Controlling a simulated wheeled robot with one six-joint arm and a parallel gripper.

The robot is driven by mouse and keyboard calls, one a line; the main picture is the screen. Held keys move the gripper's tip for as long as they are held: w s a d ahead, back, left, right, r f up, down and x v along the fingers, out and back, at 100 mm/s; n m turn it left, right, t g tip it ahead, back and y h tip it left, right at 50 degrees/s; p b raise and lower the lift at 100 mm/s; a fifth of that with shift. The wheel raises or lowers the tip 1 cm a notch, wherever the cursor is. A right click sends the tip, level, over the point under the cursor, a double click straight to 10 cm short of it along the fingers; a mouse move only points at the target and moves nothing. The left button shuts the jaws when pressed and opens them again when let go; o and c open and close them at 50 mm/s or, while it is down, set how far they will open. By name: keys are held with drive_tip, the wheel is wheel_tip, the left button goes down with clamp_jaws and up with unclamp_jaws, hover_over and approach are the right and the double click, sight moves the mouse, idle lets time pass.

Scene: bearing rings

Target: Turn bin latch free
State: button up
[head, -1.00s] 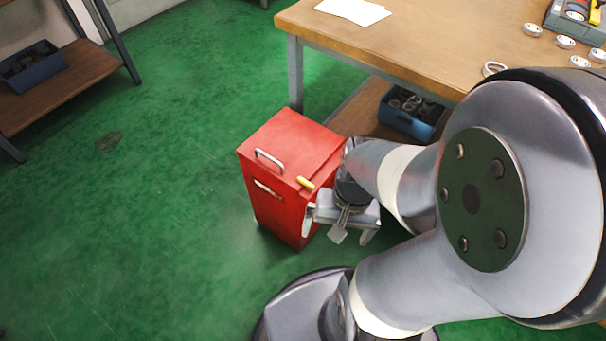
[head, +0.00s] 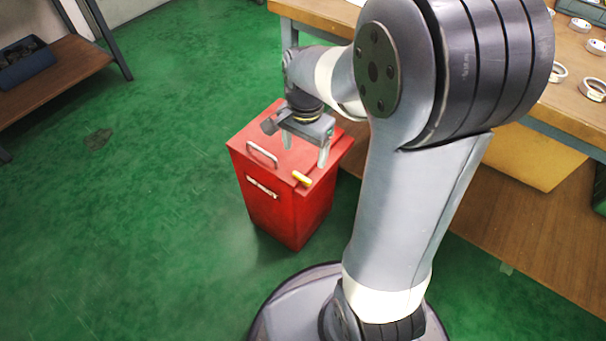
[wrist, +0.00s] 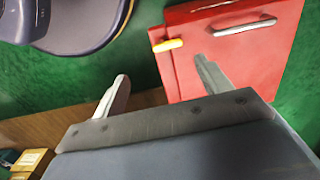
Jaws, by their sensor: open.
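The red bin (head: 285,205) stands on the green floor in front of the workbench. Its lid has a silver handle (head: 262,154), and a second handle is on the front face. A yellow latch (head: 302,179) lies at the lid's front right edge. My gripper (head: 305,155) is above the lid, pointing down, with its fingers apart and nothing between them. In the wrist view the bin (wrist: 240,50) is at upper right and the latch (wrist: 167,45) is at its left edge. One finger shows over the red lid, the other left of the bin, below the latch in the picture.
The workbench (head: 320,14) stands behind and right of the bin, with white rings (head: 593,90) on top and a yellow bin (head: 530,150) on its lower shelf. A brown shelf (head: 70,72) is at far left.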

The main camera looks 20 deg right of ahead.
sight(302, 177)
drive_tip(key=f+b, duration=0.1)
drive_tip(key=f, duration=0.2)
drive_tip(key=w+f+b, duration=0.1)
drive_tip(key=f+b, duration=0.1)
drive_tip(key=f, duration=0.2)
drive_tip(key=f+b, duration=0.1)
drive_tip(key=f, duration=0.3)
drive_tip(key=shift+w+a+b, duration=0.1)
drive_tip(key=shift+w+b, duration=0.1)
drive_tip(key=shift+b, duration=0.15)
drive_tip(key=shift+r, duration=0.1)
drive_tip(key=c, duration=1)
